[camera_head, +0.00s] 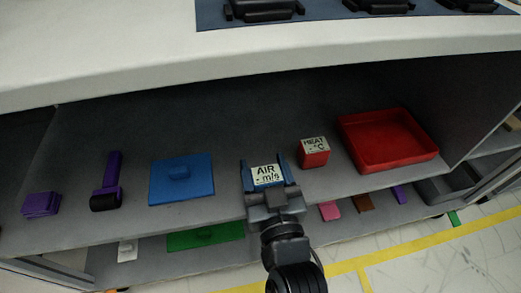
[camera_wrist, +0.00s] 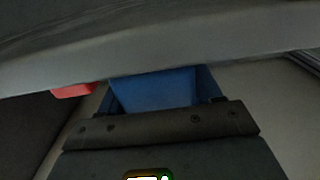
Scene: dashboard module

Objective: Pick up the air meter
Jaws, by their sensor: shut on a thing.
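The air meter (camera_head: 266,174) is a blue block with a white top label reading "AIR - m/s". In the head view it sits at the front of the grey shelf, between the fingers of my gripper (camera_head: 268,176). My gripper is shut on it from the front side. In the wrist view the blue face of the air meter (camera_wrist: 155,90) fills the space between the fingers of my gripper (camera_wrist: 160,85). Its underside is hidden, so I cannot tell whether it touches the shelf.
A red heat meter (camera_head: 314,153) stands just right of it, with a red tray (camera_head: 388,141) beyond. A blue lidded plate (camera_head: 181,179), a purple roller tool (camera_head: 108,184) and purple pieces (camera_head: 41,204) lie left. The white counter (camera_head: 150,50) overhangs the shelf.

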